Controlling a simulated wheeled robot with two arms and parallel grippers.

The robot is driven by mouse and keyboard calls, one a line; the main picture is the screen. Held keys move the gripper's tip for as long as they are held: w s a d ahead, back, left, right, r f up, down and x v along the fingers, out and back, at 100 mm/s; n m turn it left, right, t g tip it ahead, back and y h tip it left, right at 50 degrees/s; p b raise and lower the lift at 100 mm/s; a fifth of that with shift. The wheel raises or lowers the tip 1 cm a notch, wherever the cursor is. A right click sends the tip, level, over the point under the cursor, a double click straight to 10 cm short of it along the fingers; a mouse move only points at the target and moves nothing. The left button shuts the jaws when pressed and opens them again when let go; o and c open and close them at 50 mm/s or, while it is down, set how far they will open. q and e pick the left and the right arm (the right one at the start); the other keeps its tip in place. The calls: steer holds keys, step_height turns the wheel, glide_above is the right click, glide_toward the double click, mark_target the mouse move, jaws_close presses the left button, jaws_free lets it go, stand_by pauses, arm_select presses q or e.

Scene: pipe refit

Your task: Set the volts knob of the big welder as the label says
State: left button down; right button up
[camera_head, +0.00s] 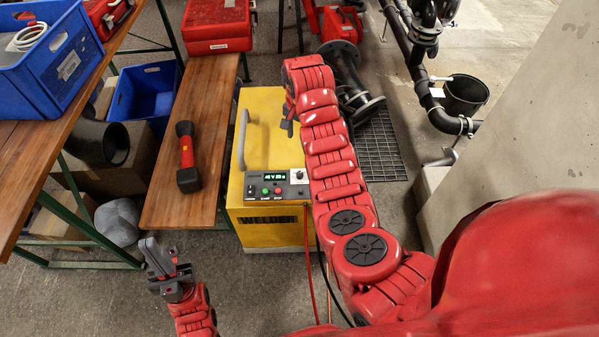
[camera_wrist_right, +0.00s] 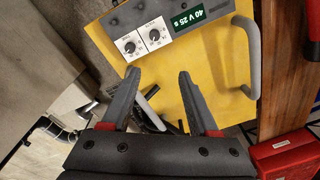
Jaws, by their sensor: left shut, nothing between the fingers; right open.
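The big yellow welder (camera_head: 270,140) stands on the floor between the wooden bench and my right arm. Its control panel (camera_head: 262,190) has a green display, buttons and a white knob plate, partly beside my right arm. The small dial lettering is too small to read. My right gripper (camera_wrist_right: 157,72) is open and empty, short of the knobs. My left gripper (camera_head: 150,243) is shut and empty, left of the welder's front.
A grey handle (camera_head: 242,140) rises from the welder's top. A wooden bench (camera_head: 205,120) with a red-and-black tool (camera_head: 187,155) stands left of it. Black pipe pieces (camera_head: 355,90) lie behind my right arm. A concrete wall (camera_head: 520,110) bounds the right side.

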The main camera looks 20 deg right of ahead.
mark_target(300, 173)
steer(key=shift+g, duration=0.4)
steer(key=f+b, duration=0.1)
steer(key=f, duration=0.4)
steer(key=s+f+b, duration=0.1)
steer(key=f, duration=0.4)
steer(key=f+b, duration=0.1)
steer(key=f, duration=0.4)
steer(key=shift+s+a, duration=0.1)
steer(key=shift+s, duration=0.05)
steer(key=shift+f+b, duration=0.35)
steer(key=shift+f, duration=0.55)
jaws_close()
